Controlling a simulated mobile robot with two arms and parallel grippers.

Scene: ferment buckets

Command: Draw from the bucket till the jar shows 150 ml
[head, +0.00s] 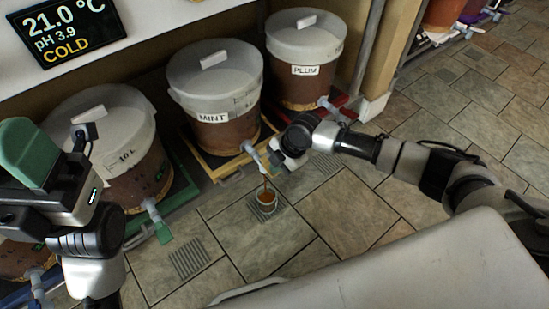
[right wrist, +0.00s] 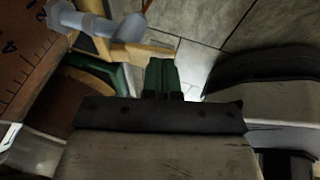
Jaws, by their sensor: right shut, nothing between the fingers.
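The MINT bucket (head: 212,98) is brown with a pale lid and stands in the middle of the head view. Its grey tap (head: 252,151) sticks out low at the front and shows large in the right wrist view (right wrist: 112,28). A thin brown stream runs from the tap into a small jar (head: 267,203) on the floor. The jar holds brown liquid; its marks are too small to read. My right gripper (head: 281,157) is beside the tap, its green fingers (right wrist: 160,75) shut and empty. My left gripper (head: 32,150) is raised at the left; its opening is unclear.
The PLUM bucket (head: 302,72) stands right of MINT, and another bucket (head: 128,185) stands to the left. A display (head: 68,28) reads 21.0 °C, pH 3.9, COLD. Floor grates (head: 188,258) lie in front.

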